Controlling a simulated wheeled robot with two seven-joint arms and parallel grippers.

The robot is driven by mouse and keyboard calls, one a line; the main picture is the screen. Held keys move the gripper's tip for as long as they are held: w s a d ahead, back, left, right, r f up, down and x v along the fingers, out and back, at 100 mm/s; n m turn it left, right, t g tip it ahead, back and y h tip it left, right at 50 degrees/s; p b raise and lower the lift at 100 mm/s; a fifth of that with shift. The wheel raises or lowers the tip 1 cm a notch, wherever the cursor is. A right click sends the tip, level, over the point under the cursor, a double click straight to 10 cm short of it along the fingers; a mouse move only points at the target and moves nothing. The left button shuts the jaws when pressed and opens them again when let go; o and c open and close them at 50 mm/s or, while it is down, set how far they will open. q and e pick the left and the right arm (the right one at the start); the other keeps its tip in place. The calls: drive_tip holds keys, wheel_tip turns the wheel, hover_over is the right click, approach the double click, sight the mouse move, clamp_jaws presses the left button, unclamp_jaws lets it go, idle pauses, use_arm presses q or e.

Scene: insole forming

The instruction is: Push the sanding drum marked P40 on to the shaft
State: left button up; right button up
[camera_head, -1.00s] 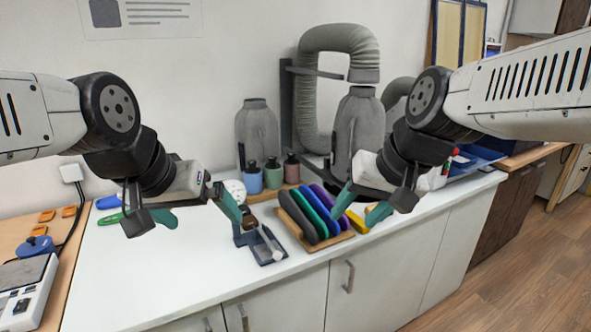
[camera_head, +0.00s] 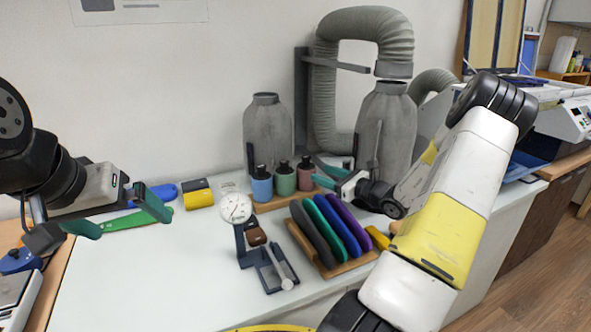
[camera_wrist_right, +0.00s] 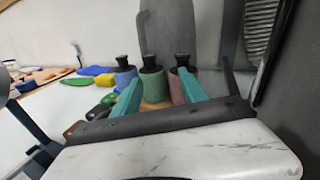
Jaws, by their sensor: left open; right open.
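Three sanding drums stand upright in a row on a wooden base (camera_head: 262,208): a blue drum (camera_head: 262,188), a green drum (camera_head: 284,181) and a pink drum (camera_head: 305,178), each with a black top. No P40 mark is readable, and I cannot pick out the shaft. My right gripper (camera_head: 322,174) is open beside the pink drum at the row's right end. In the right wrist view its open teal fingers (camera_wrist_right: 160,78) point at the row, with the green drum (camera_wrist_right: 153,85) seen between them. My left gripper (camera_head: 128,221) is open and empty, left of the drums.
A dial gauge (camera_head: 236,208) on a stand is in front of the drums. A wooden rack (camera_head: 318,262) holds several coloured insoles. Grey bottle-shaped forms (camera_head: 267,135) and a ribbed hose (camera_head: 365,22) stand behind. The white worktop (camera_head: 150,290) is clear at front left.

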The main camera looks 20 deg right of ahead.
sight(309, 163)
drive_tip(key=shift+w+a+f+m+t+h, duration=0.25)
drive_tip(key=shift+w+f+m+h, duration=0.15)
drive_tip(key=shift+w, duration=1.6)
drive_tip(key=shift+w+a+f+m+t+h, duration=0.1)
drive_tip(key=shift+w+f+m+t+h, duration=0.25)
drive_tip(key=shift+w, duration=1.6)
drive_tip(key=shift+w+a+f+m+t+h, duration=0.2)
drive_tip(key=shift+w+m, duration=0.35)
drive_tip(key=shift+w, duration=1.45)
clamp_jaws()
drive_tip(key=shift+r, duration=0.1)
drive_tip(key=shift+r, duration=2.1)
